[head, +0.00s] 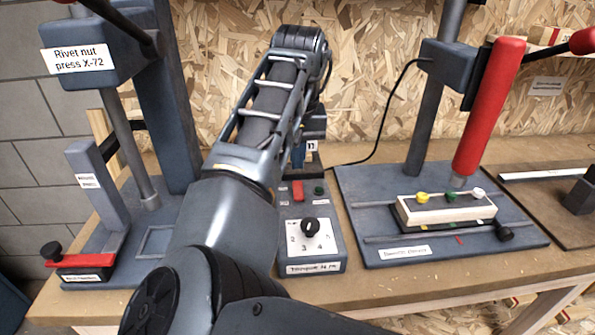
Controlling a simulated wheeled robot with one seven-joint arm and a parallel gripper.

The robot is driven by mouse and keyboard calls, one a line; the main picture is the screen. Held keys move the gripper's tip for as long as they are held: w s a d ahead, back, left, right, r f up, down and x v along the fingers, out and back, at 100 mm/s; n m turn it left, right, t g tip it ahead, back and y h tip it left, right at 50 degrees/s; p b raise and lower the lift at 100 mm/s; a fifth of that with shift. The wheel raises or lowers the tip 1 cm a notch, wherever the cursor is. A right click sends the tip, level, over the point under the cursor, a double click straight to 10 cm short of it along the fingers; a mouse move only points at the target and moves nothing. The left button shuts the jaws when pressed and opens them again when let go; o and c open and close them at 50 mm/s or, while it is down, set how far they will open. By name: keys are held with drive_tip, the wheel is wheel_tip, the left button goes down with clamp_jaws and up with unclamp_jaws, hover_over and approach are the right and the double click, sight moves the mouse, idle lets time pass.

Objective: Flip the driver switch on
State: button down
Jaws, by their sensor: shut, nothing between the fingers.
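A grey control box (291,245) stands at the middle of the bench. On its top are a red switch-like part (298,191), a small green part (319,188) and a black dial knob (310,226) on a white numbered plate. I cannot read the small labels by the red and green parts, nor tell the switch's position. My arm reaches over the box's left side and bends down behind it. My gripper (312,128) is partly seen above the back of the box, empty and shut; its fingertips are hard to make out. A blue part with a white numbered tag stands there.
A rivet nut press (95,60) stands at the left. A black cable runs behind the box. The bench front edge is close below it.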

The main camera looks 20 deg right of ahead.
wheel_tip(320, 180, up, 7)
drive_tip(key=s, duration=0.1)
drive_tip(key=shift+a+f+b, duration=0.15)
drive_tip(key=shift+f+b, duration=0.05)
drive_tip(key=shift+b, duration=0.1)
